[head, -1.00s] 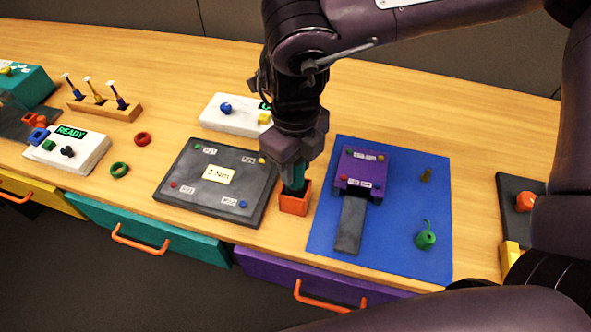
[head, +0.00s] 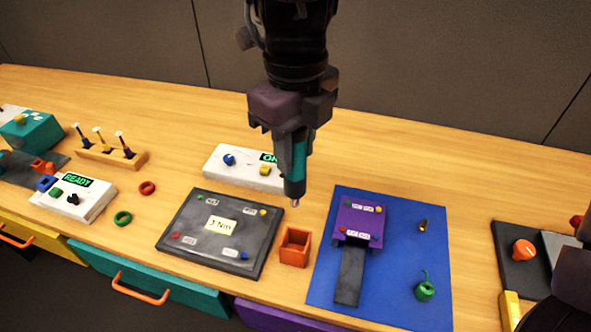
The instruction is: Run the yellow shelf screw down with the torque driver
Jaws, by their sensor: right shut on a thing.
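My right gripper (head: 293,125) is shut on the torque driver (head: 295,170), a teal and dark grey tool. It hangs nearly upright with its tip above the table, between the white box and the orange holder (head: 294,247). The orange holder is open and empty. A dark panel (head: 190,216) marked "3 Nm" has small coloured screws near its corners, with a yellow screw (head: 263,212) at its upper right. A purple block (head: 358,224) also has coloured screws, including a yellow one (head: 378,209). Small labels are unreadable, so I cannot tell which is the shelf screw. My left gripper is out of view.
A blue mat (head: 405,262) carries the purple block, a green part (head: 425,291) and a small brass piece (head: 423,225). A white box (head: 240,168) stands behind the dark panel. Left are a "READY" box (head: 85,203), rings and a rack (head: 112,155). Bare table lies behind the mat.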

